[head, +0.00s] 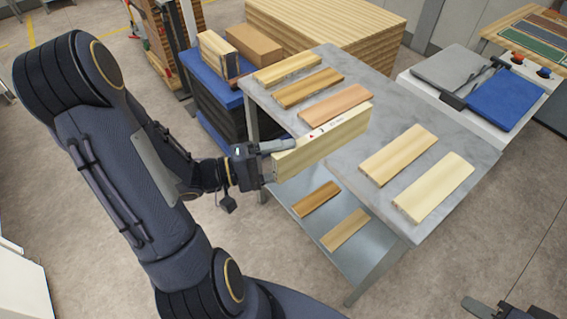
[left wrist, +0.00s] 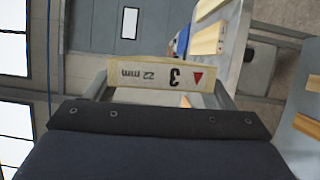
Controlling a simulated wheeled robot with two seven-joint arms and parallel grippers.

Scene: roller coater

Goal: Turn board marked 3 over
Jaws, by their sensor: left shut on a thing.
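The board marked 3 (head: 330,143) is pale wood and stands tilted up on its long side, above the left edge of the grey table. Its narrow edge carries a white label with a red triangle. In the left wrist view the label of the board (left wrist: 160,74) reads 3 and 22 mm, upside down. My left gripper (head: 270,163) is shut on its near end; the fingers (left wrist: 160,80) lie at both ends of the labelled edge. Whether the board touches the table is unclear. A dark part at the bottom right, apparently my right gripper (head: 500,308), is cut off by the frame.
The grey table (head: 375,125) bears several other boards, three at the back left and two at the right, with a bare gap between. Two boards lie on the lower shelf (head: 350,255). A blue stand (head: 213,90) and a wood stack (head: 330,25) are behind.

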